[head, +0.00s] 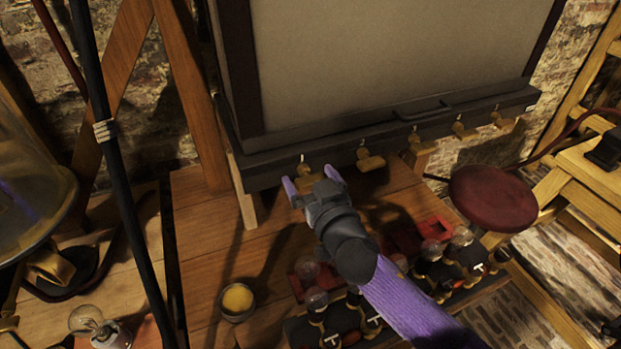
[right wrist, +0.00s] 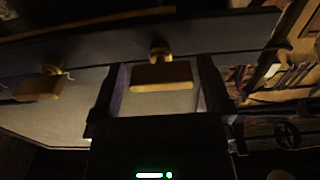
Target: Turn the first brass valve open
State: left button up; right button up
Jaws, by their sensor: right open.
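A row of several brass valves runs along the dark lower rail of a large framed panel in the head view. The leftmost brass valve (head: 308,178) lies between the fingertips of my right gripper (head: 312,184). In the right wrist view a brass valve handle (right wrist: 161,76) sits between the two open fingers of my right gripper (right wrist: 161,85), with gaps on both sides. Another brass valve (right wrist: 42,86) is to its left there. The second valve (head: 369,160) in the head view is just right of the gripper. My left gripper does not show.
Below the rail is a wooden table (head: 215,250) with a small cup of yellow stuff (head: 237,300) and several glass-topped jars (head: 462,237). A round dark red stool (head: 493,198) stands at the right. Black cables (head: 118,180) hang at the left.

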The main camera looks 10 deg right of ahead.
jog(key=shift+c, duration=0.3)
jog(key=c, duration=1.1)
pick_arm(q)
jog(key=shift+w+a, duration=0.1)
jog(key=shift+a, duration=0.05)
pick_arm(e)
jog(key=shift+o, duration=0.2)
